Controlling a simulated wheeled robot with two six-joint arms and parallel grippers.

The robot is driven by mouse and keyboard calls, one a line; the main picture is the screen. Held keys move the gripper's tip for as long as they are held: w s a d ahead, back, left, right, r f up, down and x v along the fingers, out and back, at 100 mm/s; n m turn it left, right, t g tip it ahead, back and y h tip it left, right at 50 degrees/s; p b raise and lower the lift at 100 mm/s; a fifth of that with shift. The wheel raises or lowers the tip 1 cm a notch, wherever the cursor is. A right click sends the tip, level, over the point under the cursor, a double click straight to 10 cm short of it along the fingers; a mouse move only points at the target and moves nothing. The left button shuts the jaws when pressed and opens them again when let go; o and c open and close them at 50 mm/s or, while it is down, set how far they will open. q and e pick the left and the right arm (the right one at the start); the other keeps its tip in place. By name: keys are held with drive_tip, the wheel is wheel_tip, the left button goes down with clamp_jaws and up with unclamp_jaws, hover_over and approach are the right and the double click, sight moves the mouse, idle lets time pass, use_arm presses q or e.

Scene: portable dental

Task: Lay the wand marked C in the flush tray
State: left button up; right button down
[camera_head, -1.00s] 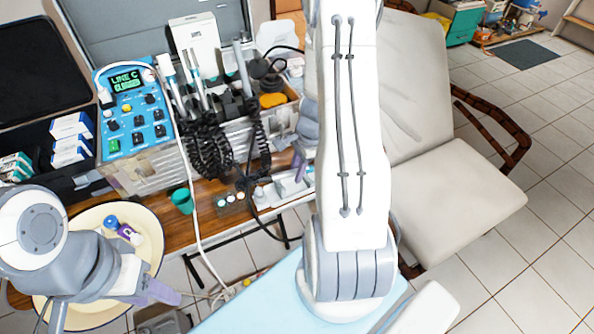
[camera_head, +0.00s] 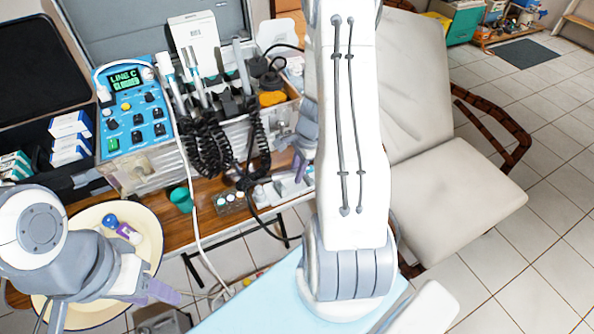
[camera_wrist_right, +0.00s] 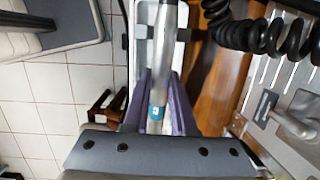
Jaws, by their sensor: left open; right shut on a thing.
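My right gripper (camera_wrist_right: 158,105) is shut on a silver wand (camera_wrist_right: 160,60) with a teal band near the jaws. The wand lies lengthwise over a long white tray (camera_wrist_right: 144,45); I cannot tell whether it touches the tray. No letter is readable on it. In the head view the right gripper's purple finger (camera_head: 299,166) is just above the white tray (camera_head: 292,190), and my arm hides part of this area. My left gripper (camera_head: 150,288) is open and empty by the cream basin. Other wands (camera_head: 196,78) stand in the holder on the case.
A blue control box (camera_head: 132,108) shows "LINE C". Black coiled cords (camera_head: 215,145) hang before the metal case. A green cup (camera_head: 181,199) and small jars (camera_head: 229,202) stand left of the tray. A basin (camera_head: 90,218) holds small bottles. The dental chair (camera_head: 445,195) is on the right.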

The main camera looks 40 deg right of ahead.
drive_tip(key=shift+f, duration=0.15)
drive_tip(key=shift+f+b, duration=0.55)
drive_tip(key=shift+b, duration=0.05)
drive_tip(key=shift+f, duration=0.1)
drive_tip(key=c, duration=0.6)
unclamp_jaws()
drive_tip(key=shift+c, duration=0.2)
drive_tip(key=p+v, duration=0.7)
drive_tip(key=v, duration=0.1)
drive_tip(key=shift+p, duration=0.35)
